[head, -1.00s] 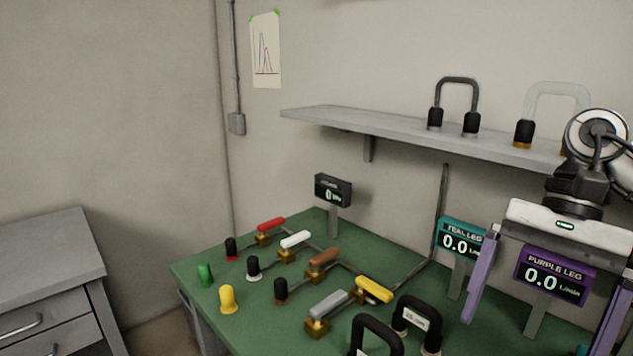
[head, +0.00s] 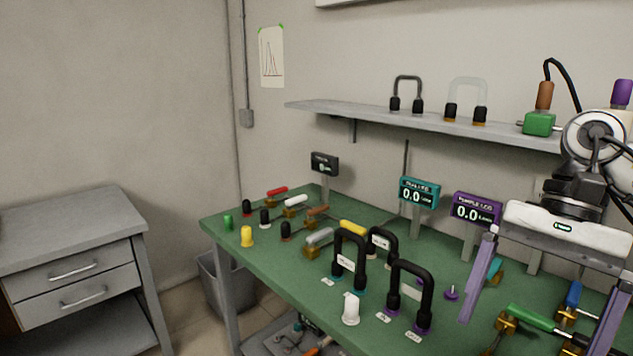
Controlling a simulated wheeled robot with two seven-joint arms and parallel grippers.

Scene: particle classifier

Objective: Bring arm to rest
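My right gripper (head: 535,325) is at the right of the head view, pointing down in front of the green bench (head: 270,262). Its two purple fingers are wide apart and I see nothing held between them. A green-handled valve shows behind the gap between the fingers. My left gripper is not in view.
Black U-shaped tubes (head: 412,290) stand on the bench left of the gripper, with a white cap (head: 351,309) near them. Teal (head: 419,192) and purple (head: 477,210) displays stand behind. A shelf (head: 375,119) is above. A grey drawer cabinet (head: 75,262) is at left.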

